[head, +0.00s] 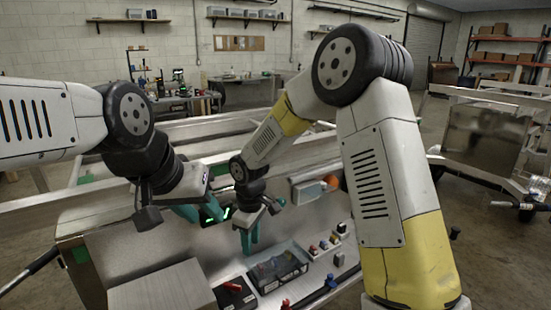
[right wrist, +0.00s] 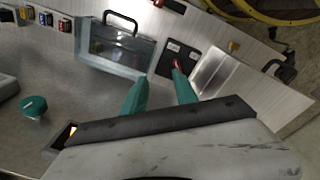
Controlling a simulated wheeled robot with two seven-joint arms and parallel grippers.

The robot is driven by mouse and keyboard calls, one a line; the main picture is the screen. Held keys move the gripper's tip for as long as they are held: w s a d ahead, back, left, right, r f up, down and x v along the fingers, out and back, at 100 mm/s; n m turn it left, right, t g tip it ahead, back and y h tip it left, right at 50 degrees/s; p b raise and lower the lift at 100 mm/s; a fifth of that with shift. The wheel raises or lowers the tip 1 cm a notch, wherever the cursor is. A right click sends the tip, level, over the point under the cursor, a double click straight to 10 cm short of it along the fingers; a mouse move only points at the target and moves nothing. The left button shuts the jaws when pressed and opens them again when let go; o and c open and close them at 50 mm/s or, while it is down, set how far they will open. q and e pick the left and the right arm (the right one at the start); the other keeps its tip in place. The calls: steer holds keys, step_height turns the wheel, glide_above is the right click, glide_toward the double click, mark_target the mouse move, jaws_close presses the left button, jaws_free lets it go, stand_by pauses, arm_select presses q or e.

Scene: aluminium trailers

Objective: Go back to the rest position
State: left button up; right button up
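My left gripper (head: 205,211) has teal fingertips pointing down and right over the left part of the metal trailer (head: 130,245). A dark item with a green glow shows by its fingertips, and I cannot tell whether it is held. My right gripper (head: 250,240) points down over the work surface, close to the right of the left one. No task object is named.
A clear-lidded case with a black handle (head: 278,268) lies below my right gripper. A black panel with a red switch (head: 234,292) sits beside it. Several small coloured parts (head: 325,245) stand to the right. A teal knob (right wrist: 34,106) shows in the right wrist view.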

steer(key=s+d+r+m+t+y, duration=0.1)
steer(key=s+d+r+m, duration=0.2)
steer(key=d+r, duration=0.45)
steer(key=s+d+r+m+t, duration=0.1)
steer(key=s+d+r+m, duration=0.2)
steer(key=d+r, duration=0.45)
steer(key=s+d+r+m+t, duration=0.1)
steer(key=s+d+r+m, duration=0.2)
steer(key=s, duration=0.3)
steer(key=s+d+r+m+t+y, duration=0.1)
steer(key=s+d+r+m+t, duration=0.1)
steer(key=s+d+r+m, duration=0.2)
steer(key=s, duration=0.2)
steer(key=shift+s+d+r, duration=0.2)
steer(key=shift+s+r, duration=0.1)
steer(key=shift+r, duration=0.05)
